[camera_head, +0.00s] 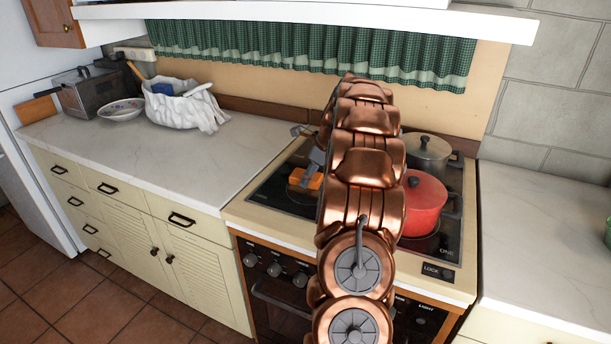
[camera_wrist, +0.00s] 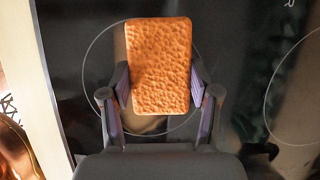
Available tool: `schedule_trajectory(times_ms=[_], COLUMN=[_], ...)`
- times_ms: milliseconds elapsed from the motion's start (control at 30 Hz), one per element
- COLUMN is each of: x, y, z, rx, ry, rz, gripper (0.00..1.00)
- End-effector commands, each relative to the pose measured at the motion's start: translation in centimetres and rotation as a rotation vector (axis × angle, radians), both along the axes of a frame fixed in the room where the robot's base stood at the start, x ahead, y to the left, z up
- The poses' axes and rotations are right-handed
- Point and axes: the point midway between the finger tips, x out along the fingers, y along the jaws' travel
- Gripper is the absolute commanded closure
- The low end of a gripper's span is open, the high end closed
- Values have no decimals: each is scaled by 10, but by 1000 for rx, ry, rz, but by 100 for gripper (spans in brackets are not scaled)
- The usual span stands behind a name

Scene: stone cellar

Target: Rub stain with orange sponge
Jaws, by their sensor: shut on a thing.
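The orange sponge (camera_wrist: 160,62) is held between the two fingers of my gripper (camera_wrist: 160,88) in the wrist view. The sponge is over a ring-marked burner of the black cooktop (camera_wrist: 75,75). I cannot tell whether it touches the glass. In the head view the sponge (camera_head: 306,179) shows at the left part of the cooktop, beside my arm, which hides much of the cooktop. A pale brownish patch (camera_wrist: 148,125) shows just below the sponge in the wrist view; I cannot tell whether it is the stain or a reflection.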

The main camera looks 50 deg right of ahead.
Motion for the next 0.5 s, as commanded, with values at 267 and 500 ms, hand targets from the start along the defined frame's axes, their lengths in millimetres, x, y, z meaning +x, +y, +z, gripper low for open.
schedule_trajectory(times_ms=[267,500], x=[5,9], y=[-20,-36], z=[0,3], rx=[4,4], ry=[0,3], rz=[7,14], gripper=[71,71])
